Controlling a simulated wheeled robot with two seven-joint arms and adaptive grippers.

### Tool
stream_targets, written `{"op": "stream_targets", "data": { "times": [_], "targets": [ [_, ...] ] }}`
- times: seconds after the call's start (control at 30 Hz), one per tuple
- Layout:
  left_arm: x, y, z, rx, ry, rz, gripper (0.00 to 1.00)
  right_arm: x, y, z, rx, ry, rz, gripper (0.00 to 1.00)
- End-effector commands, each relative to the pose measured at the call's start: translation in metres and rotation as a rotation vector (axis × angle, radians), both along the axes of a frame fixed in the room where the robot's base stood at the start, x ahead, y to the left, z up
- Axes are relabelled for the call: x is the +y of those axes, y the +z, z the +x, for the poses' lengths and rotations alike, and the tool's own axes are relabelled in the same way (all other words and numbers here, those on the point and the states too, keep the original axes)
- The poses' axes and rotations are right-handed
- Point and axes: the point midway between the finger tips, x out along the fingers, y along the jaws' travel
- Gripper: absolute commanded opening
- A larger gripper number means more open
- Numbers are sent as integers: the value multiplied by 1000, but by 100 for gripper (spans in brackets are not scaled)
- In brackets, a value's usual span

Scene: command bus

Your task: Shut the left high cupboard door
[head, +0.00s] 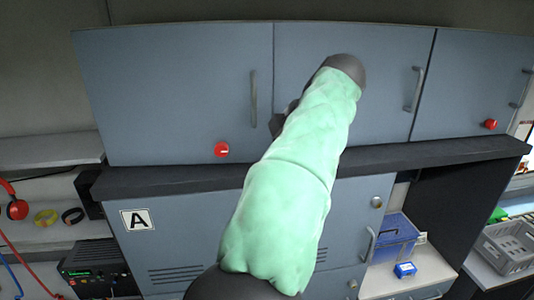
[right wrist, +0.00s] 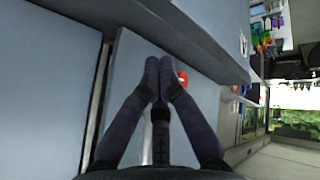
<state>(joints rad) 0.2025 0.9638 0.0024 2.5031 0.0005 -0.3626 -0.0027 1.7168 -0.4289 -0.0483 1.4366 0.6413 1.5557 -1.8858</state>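The left high cupboard door (head: 170,90) is a blue-grey panel at the upper left in the head view. It has a vertical handle (head: 253,98) near its right edge and a red round knob (head: 221,150) low down. It looks roughly flush with the middle door (head: 390,75); I cannot tell whether a slight gap stays. My right arm in its green sleeve crosses in front and mostly hides my right gripper (head: 280,118), near the seam of these doors. In the right wrist view my right gripper (right wrist: 159,68) has its fingertips together, close to a panel, beside a red knob (right wrist: 182,79). My left gripper is out of view.
A dark ledge (head: 160,182) runs under the high cupboards, with lower cupboards below. A blue box (head: 398,235) stands in an open bay at lower right, a grey crate (head: 505,245) farther right. Shelves with red ear defenders (head: 17,207) are at left.

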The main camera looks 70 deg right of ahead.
Motion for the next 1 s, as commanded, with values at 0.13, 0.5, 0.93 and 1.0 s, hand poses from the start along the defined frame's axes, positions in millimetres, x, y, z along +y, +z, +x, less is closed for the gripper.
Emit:
{"op": "stream_targets", "data": {
  "times": [0.13, 0.5, 0.93, 1.0],
  "targets": [
    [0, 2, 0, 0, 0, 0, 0, -5, -15, 10, -2, 5, 4, 0],
    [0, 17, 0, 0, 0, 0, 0, -32, -39, 34, 0, 3, 4, 0],
    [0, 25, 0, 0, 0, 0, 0, -53, -41, 41, 1, 0, 1, 0],
    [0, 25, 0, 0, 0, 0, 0, -52, -41, 41, 1, -1, 1, 0]
  ]
}}
